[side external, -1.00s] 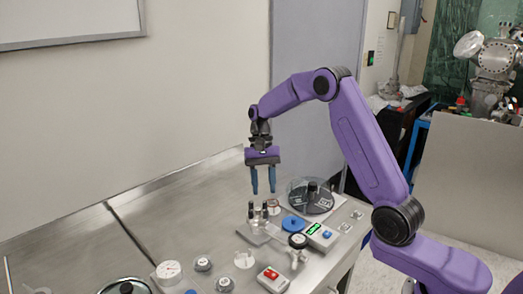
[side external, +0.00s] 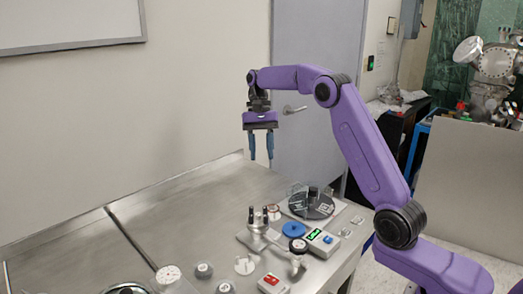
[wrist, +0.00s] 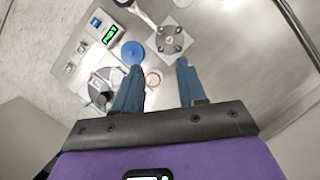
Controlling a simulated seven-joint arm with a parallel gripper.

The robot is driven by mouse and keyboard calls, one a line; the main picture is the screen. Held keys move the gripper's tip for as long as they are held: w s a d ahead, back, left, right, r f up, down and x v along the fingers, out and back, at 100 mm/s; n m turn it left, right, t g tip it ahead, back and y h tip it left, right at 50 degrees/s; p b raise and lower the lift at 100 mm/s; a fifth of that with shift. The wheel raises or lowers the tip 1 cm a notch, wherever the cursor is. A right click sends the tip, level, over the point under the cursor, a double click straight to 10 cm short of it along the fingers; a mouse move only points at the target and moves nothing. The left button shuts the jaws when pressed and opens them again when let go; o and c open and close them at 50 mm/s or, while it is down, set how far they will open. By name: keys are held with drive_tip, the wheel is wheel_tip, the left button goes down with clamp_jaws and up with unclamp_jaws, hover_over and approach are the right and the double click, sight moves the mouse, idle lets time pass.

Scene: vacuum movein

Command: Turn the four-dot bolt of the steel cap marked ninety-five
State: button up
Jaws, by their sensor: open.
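A steel fitting with several dark upright bolts (side external: 258,217) stands on a square plate on the steel table. In the wrist view, the fitting (wrist: 169,40) shows from above, with bolts around a round centre. No dots or number marking can be read, so I cannot tell which bolt has four dots or whether this is the cap marked ninety-five. My gripper (side external: 261,156) is open and empty, pointing down well above the table. Its blue fingers also show in the wrist view (wrist: 159,68), with the fitting beyond their tips.
A blue disc (side external: 295,230), a box with a green display (side external: 322,241) and a dark disc with clear parts (side external: 312,203) lie right of the fitting. A red-button box (side external: 272,284) and a white dial (side external: 168,273) are nearer the front. The table's back left is clear.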

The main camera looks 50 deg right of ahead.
drive_tip(key=c, duration=0.3)
drive_tip(key=a+n+h, duration=0.4)
drive_tip(key=a+n, duration=0.2)
drive_tip(key=n, duration=0.6)
approach(265, 215)
drive_tip(key=shift+g, duration=0.3)
drive_tip(key=x, duration=0.8)
drive_tip(key=shift+w+f, duration=0.1)
drive_tip(key=shift+f, duration=0.35)
drive_tip(key=shift+c, duration=0.2)
clamp_jaws()
